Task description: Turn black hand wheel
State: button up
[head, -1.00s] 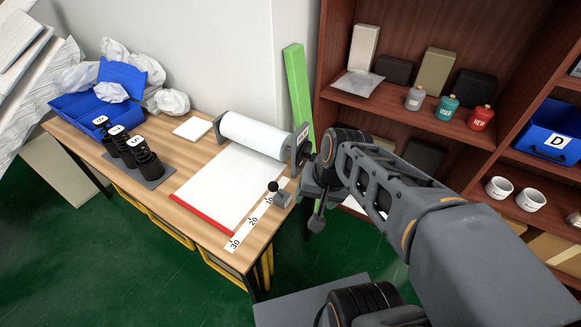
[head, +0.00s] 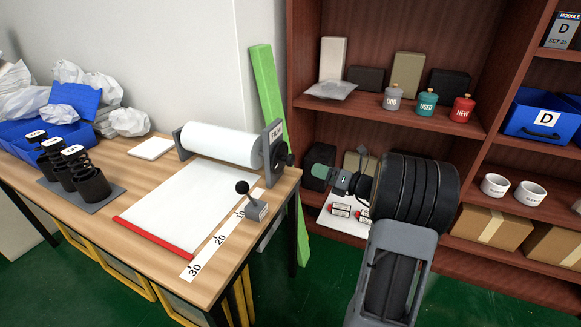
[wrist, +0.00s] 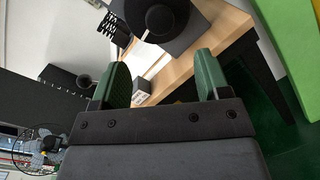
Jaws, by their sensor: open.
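The black hand wheel (head: 285,154) is on the right end of the FILM roll stand, at the table's right edge. In the wrist view it shows as a dark round knob (wrist: 165,18) on a dark plate, beyond the fingertips and roughly in line with the space between them. My gripper (head: 322,172) is to the right of the wheel in the head view, apart from it. Its two green fingers are spread with nothing between them in the wrist view (wrist: 163,76). The white film roll (head: 222,143) sits in the stand.
A small block with a black ball knob (head: 256,208) stands by the ruler strip (head: 212,240). A green post (head: 272,110) rises behind the wheel. A shelf unit (head: 430,128) with bottles stands behind my arm.

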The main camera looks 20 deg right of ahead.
aim_at(293, 162)
jog(key=b+x, duration=0.2)
jog(key=x, duration=0.9)
jog(key=shift+w+a, duration=0.15)
jog(key=shift+a, duration=0.1)
jog(key=shift+c, duration=0.3)
jog(key=c, duration=0.9)
jog(key=shift+o, duration=0.2)
jog(key=shift+b, duration=0.3)
